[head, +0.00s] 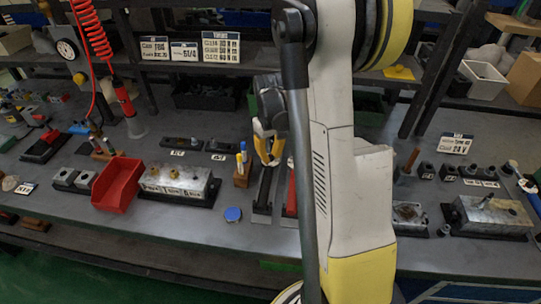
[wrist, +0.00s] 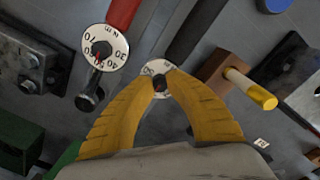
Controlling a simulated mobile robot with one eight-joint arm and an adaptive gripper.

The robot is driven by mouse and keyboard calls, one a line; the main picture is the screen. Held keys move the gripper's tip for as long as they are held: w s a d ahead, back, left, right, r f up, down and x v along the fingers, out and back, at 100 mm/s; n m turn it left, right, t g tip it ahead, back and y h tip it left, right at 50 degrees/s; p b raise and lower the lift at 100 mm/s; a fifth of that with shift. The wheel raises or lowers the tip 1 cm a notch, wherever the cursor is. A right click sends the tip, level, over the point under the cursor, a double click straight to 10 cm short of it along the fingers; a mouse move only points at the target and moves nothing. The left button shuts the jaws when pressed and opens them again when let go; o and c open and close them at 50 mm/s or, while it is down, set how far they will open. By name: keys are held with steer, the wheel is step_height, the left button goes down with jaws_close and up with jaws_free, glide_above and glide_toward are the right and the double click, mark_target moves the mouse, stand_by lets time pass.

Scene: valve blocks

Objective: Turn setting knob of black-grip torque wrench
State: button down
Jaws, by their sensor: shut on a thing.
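The black-grip torque wrench (head: 264,190) lies on the bench in the head view, beside a red-grip wrench (head: 291,197). In the wrist view the black grip (wrist: 197,28) runs up and away from a white dial (wrist: 150,68). My yellow-fingered gripper (wrist: 161,84) is shut on the dark setting knob (wrist: 160,84) at the dial's near side. The fingertips hide part of the knob and dial, so the setting cannot be read. In the head view my gripper (head: 268,150) is partly hidden by my arm.
The red-grip wrench's dial (wrist: 104,46) sits close on the left. A wooden block with a yellow-ended pen (wrist: 250,88) stands close on the right. A metal valve block (head: 175,183), a red bin (head: 117,184) and a blue cap (head: 233,214) are on the bench.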

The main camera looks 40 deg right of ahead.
mark_target(270, 157)
steer(key=shift+n, duration=0.3)
steer(key=c, duration=1.6)
jaws_free()
step_height(270, 157, up, 12)
steer(key=shift+a+r, duration=0.1)
